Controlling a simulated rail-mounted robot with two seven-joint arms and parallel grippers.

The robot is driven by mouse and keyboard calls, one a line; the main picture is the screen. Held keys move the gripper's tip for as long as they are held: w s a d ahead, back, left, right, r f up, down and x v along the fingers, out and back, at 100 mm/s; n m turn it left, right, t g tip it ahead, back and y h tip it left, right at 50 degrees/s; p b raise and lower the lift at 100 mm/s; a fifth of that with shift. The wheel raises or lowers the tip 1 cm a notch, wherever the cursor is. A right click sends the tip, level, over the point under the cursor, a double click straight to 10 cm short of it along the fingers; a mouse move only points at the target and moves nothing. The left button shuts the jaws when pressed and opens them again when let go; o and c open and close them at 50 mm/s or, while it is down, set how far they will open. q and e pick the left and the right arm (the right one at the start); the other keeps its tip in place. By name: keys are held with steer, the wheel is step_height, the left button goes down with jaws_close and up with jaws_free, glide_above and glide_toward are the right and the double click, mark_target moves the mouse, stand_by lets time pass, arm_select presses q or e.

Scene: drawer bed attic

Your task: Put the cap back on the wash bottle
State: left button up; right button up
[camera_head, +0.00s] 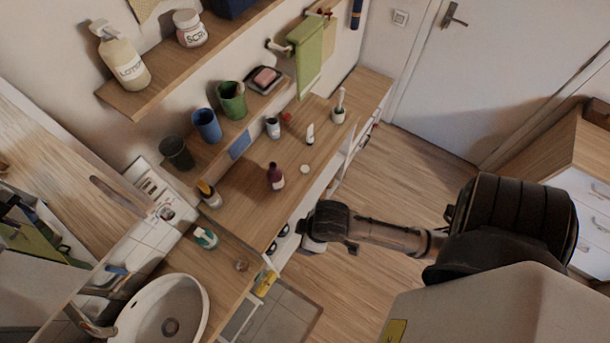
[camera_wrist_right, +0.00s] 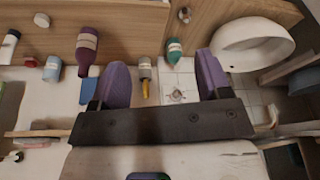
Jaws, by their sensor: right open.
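A dark maroon bottle (camera_head: 276,182) with a pale label stands upright on the wooden counter; it also shows in the right wrist view (camera_wrist_right: 86,48). A small white round cap (camera_head: 305,169) lies on the counter beside it, apart from it; it also shows in the right wrist view (camera_wrist_right: 42,19). My right gripper (camera_head: 318,238) is in front of the counter edge, apart from both. In the right wrist view its two purple fingers (camera_wrist_right: 163,72) are spread with nothing held between them. My left gripper is not in view.
A white tube (camera_head: 310,135), a small jar (camera_head: 272,128) and a toothbrush cup (camera_head: 339,110) stand farther along the counter. A yellow-topped bottle (camera_head: 209,194) and a green bottle (camera_head: 205,238) are near the basin (camera_head: 190,292). The counter around the maroon bottle has free room.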

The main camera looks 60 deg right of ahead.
steer(key=w+d+f+b, duration=0.3)
steer(key=w+f+b, duration=0.25)
steer(key=f, duration=0.35)
arm_select(q)
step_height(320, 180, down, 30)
steer(key=b, duration=2.2)
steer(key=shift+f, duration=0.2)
arm_select(e)
steer(key=m+g+h, duration=0.1)
steer(key=m+g, duration=0.2)
steer(key=m, duration=0.3)
glide_above(306, 169)
step_height(306, 169, down, 5)
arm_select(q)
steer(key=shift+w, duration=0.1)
arm_select(e)
steer(key=shift+a, duration=0.1)
step_height(306, 169, down, 8)
steer(key=shift+r+b, duration=0.15)
steer(key=shift+b, duration=0.85)
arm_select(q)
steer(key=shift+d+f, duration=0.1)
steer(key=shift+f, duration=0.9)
arm_select(e)
steer(key=shift+f, duration=0.5)
